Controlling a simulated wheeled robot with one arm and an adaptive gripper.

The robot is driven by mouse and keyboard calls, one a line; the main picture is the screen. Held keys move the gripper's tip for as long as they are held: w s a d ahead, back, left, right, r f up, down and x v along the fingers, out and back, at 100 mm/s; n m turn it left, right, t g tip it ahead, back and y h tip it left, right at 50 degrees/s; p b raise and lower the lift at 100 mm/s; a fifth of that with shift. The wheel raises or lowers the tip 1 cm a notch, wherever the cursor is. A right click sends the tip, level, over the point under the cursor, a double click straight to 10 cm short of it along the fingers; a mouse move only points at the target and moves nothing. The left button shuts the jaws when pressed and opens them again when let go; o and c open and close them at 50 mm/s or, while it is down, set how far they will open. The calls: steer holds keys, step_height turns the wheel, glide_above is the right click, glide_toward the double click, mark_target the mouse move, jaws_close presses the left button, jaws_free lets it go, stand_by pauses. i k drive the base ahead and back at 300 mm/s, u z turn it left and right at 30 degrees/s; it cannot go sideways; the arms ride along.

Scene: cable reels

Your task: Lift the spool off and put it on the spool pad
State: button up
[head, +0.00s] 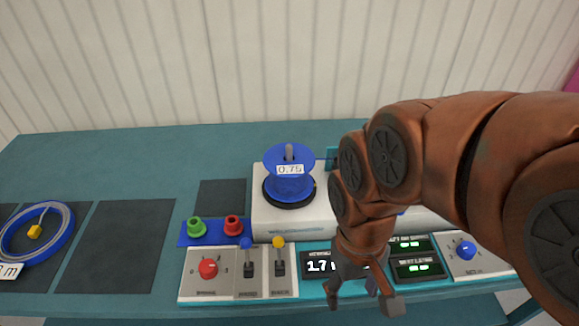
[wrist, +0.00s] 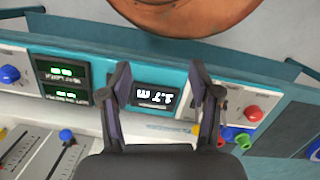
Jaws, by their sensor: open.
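The blue spool (head: 289,186), labelled 0.75, sits upright on a dark round base on top of the white machine housing, with a grey spindle end showing at its top. My gripper (head: 362,302) is open and empty, low in front of the control panel, to the right of the spool and nearer the front. In the wrist view my gripper (wrist: 160,82) has its fingers apart with a display reading between them. The spool is not in the wrist view. Several dark pads lie on the table; I cannot tell which is the spool pad, but a small one (head: 222,196) lies just left of the housing.
A large dark mat (head: 118,247) lies bare at the left. A blue cable coil (head: 37,232) with a yellow connector lies at the far left. The panel has a red knob (head: 208,268), levers and a blue knob (head: 466,250).

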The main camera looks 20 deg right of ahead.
mark_target(287, 182)
steer(key=u, duration=0.05)
steer(key=k, duration=0.5)
steer(key=u, duration=2.6)
steer(key=i, duration=1.85)
steer(key=z, duration=3.3)
steer(key=i, duration=0.5)
steer(key=z, duration=0.05)
